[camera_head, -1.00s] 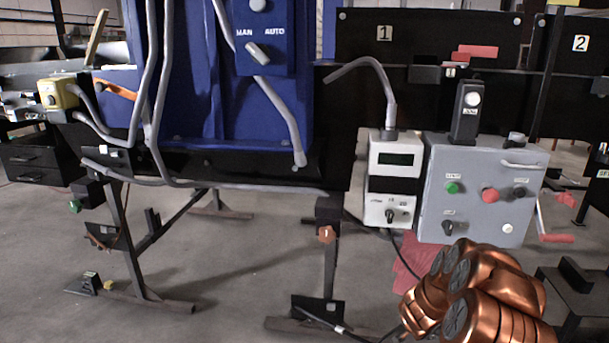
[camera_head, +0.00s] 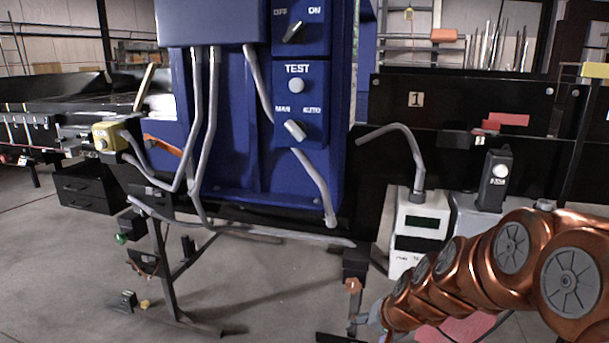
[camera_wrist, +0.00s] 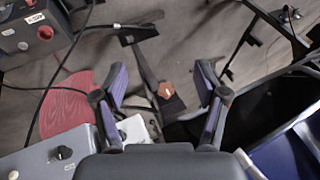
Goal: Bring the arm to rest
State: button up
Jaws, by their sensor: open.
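My gripper (camera_wrist: 162,78) is open in the wrist view, with its two purple-lined fingers spread apart and nothing between them. Beyond the gap lie the floor and a dark stand leg with an orange knob (camera_wrist: 166,90). In the head view my copper-coloured arm reaches in from the lower right, across the front of the grey control box. The gripper end is low in that view and its fingers cannot be made out there.
A blue panel (camera_head: 296,181) with TEST and MAN/AUTO switches hangs at the centre. A white meter box (camera_head: 420,217) and a grey control box (camera_head: 466,213) stand close to my arm. A black conveyor wall (camera_head: 455,101) runs behind. Open floor (camera_head: 70,255) lies at lower left.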

jog(key=s+d+r+n+g+h+p, duration=0.1)
jog(key=s+r+p, duration=0.3)
jog(key=s, duration=0.7)
jog(key=s+d+r+n+g+h+p, duration=0.1)
jog(key=s+r+g+p, duration=0.2)
jog(key=s+r, duration=0.5)
jog(key=s+d+r+n+g+h+p, duration=0.1)
jog(key=s+r+p, duration=0.3)
jog(key=s, duration=0.9)
notch_tip(320, 180, up, 2)
jog(key=shift+s+d+n+g+p, duration=0.3)
jog(key=shift+s+d+n+g, duration=0.15)
jog(key=shift+g, duration=0.45)
jog(key=shift+w+d, duration=0.1)
jog(key=shift+d, duration=0.05)
